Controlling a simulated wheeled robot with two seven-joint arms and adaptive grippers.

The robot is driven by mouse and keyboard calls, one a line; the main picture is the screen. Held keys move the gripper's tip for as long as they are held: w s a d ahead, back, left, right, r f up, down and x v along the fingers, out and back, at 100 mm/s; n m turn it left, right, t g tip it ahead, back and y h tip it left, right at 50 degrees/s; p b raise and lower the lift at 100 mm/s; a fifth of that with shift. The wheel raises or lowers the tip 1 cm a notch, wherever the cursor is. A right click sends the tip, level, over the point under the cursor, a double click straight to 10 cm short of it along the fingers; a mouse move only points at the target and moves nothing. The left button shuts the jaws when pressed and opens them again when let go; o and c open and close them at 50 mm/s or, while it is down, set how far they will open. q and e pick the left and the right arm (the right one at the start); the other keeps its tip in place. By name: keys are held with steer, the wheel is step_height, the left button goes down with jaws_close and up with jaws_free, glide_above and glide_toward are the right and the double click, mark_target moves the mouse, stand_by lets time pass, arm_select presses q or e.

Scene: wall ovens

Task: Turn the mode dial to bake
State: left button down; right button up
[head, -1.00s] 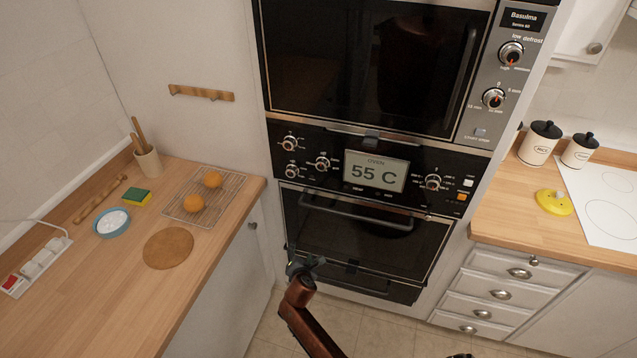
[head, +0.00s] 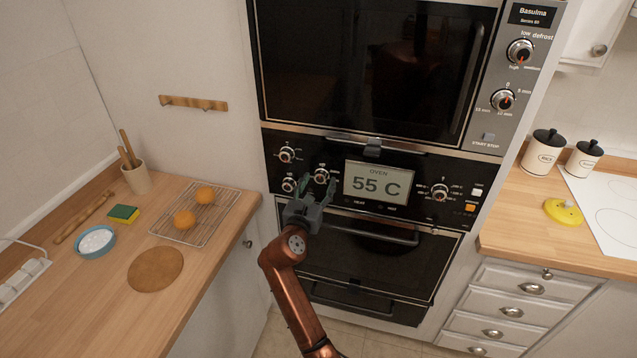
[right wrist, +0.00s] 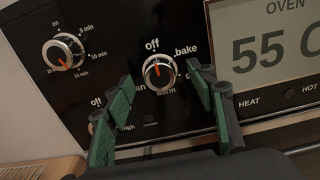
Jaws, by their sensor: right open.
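The mode dial (head: 321,176) is a silver knob on the black oven panel, left of the display. In the right wrist view the mode dial (right wrist: 158,72) has "off" above it, "bake" at its upper right and "warm" below. Its orange mark appears to point up toward "off". My right gripper (head: 316,188) is open in front of the panel. In the right wrist view its green-padded fingers (right wrist: 162,85) stand on either side of the dial and slightly below it, with a gap on both sides. I see no contact. My left gripper is not in view.
The oven display (head: 378,182) reads 55 C. Other knobs sit close by: the timer knob (right wrist: 64,52) at upper left, one (head: 289,185) at lower left. The oven door handle (head: 372,234) is below. A wooden counter (head: 215,240) stands at left.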

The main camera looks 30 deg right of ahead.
steer(key=shift+w+d, duration=0.5)
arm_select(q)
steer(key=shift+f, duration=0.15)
arm_select(e)
steer(key=shift+c, duration=0.7)
